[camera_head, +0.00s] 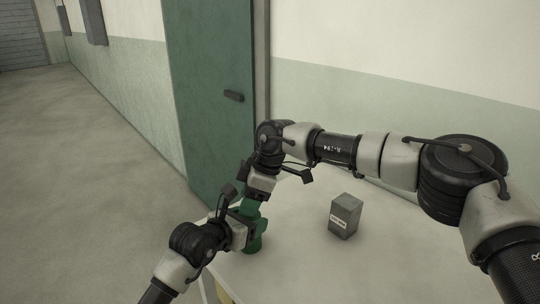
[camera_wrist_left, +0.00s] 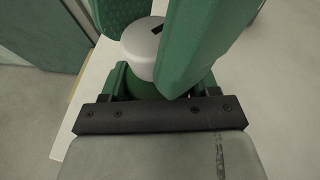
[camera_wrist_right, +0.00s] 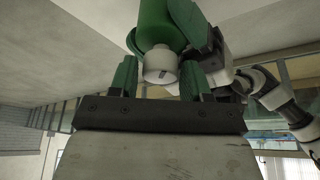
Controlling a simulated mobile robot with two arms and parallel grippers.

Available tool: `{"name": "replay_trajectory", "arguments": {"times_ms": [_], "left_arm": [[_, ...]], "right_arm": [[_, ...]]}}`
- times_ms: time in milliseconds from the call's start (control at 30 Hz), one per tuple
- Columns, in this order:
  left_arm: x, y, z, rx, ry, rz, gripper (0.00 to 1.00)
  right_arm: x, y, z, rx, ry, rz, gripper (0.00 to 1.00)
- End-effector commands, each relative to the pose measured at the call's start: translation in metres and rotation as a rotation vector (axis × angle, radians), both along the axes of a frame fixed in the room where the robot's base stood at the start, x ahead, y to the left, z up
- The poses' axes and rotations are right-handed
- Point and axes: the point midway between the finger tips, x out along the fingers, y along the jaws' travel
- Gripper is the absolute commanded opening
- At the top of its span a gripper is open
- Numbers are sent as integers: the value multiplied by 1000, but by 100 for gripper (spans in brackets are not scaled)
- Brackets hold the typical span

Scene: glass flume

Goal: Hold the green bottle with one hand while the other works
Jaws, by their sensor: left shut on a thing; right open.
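The green bottle (camera_wrist_right: 158,22) has a pale cap (camera_wrist_right: 160,66) with a dark slot. In the left wrist view the bottle (camera_wrist_left: 148,88) shows below its cap (camera_wrist_left: 143,46). My left gripper (camera_head: 250,229) is shut on the bottle's body at the table's near left side. My right gripper (camera_head: 256,203) points down from above; its open green fingers stand on either side of the cap in the right wrist view (camera_wrist_right: 158,80).
A grey box (camera_head: 345,216) with a white label stands on the pale table (camera_head: 310,270), right of the grippers. The table around it is clear. A green door (camera_head: 210,110) and a wall are behind. Open floor (camera_head: 90,180) lies to the left.

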Motion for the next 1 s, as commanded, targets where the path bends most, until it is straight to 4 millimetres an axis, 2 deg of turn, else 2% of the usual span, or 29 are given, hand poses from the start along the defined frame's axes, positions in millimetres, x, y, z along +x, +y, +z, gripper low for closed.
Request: {"name": "replay_trajectory", "arguments": {"times_ms": [100,400,600,800,1000], "left_arm": [[0,0,0,1,1,0,32],[0,0,-1,1,1,0,32],[0,0,-1,1,1,0,32],[0,0,-1,1,1,0,32],[0,0,0,1,1,0,32]], "right_arm": [[0,-2,3,1,-3,-120,48],[-4,-25,61,3,-1,-113,48],[-6,-38,92,2,-1,-112,48],[-7,-44,108,0,1,-110,48],[-7,-46,111,0,1,-109,48]]}}
